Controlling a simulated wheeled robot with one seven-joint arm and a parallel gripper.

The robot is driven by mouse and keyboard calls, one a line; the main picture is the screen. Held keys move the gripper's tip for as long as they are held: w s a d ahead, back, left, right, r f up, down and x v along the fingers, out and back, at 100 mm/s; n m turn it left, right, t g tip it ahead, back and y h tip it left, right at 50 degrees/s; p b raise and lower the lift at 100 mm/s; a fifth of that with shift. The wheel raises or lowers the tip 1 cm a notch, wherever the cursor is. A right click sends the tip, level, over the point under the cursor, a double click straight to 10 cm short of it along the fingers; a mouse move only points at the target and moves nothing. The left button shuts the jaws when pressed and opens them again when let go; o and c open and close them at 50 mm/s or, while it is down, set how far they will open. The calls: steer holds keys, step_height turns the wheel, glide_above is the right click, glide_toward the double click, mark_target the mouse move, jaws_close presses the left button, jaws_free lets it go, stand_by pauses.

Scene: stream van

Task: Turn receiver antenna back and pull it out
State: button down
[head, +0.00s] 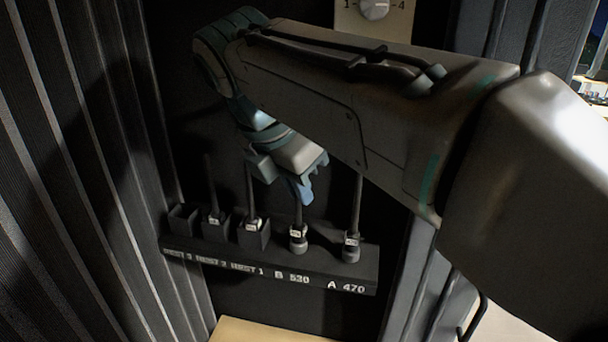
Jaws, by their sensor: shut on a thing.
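A dark shelf (262,268) on the back wall carries several thin black antennas with pale tags. Its front edge reads REST 3, REST 2, REST 1, B 530 and A 470. The antenna at B 530 (298,240) stands upright, its base at the shelf and its upper rod hidden by my gripper (306,192). My gripper's blue fingers are shut on this rod above its tag. The antenna at A 470 (351,246) stands upright to the right, partly behind my arm. Whether the B base is fully seated cannot be told.
Antennas stand in the REST 1 holder (254,238) and the REST 2 holder (213,228). The REST 3 holder (183,219) looks empty. A dial (374,8) marked 1 and 4 is above my arm. Ribbed wall panels stand close on the left.

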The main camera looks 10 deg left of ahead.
steer(key=shift+r+m+g+h+p, duration=0.1)
steer(key=shift+m+g+h+p, duration=0.3)
steer(key=shift+m+p, duration=1)
steer(key=shift+m+g+h+p, duration=0.3)
steer(key=shift+m+g+p, duration=0.1)
steer(key=shift+m+p, duration=0.95)
steer(key=shift+m+g, duration=0.4)
steer(key=shift+m, duration=0.75)
steer(key=shift+r, duration=1.3)
steer(key=shift+r, duration=1.4)
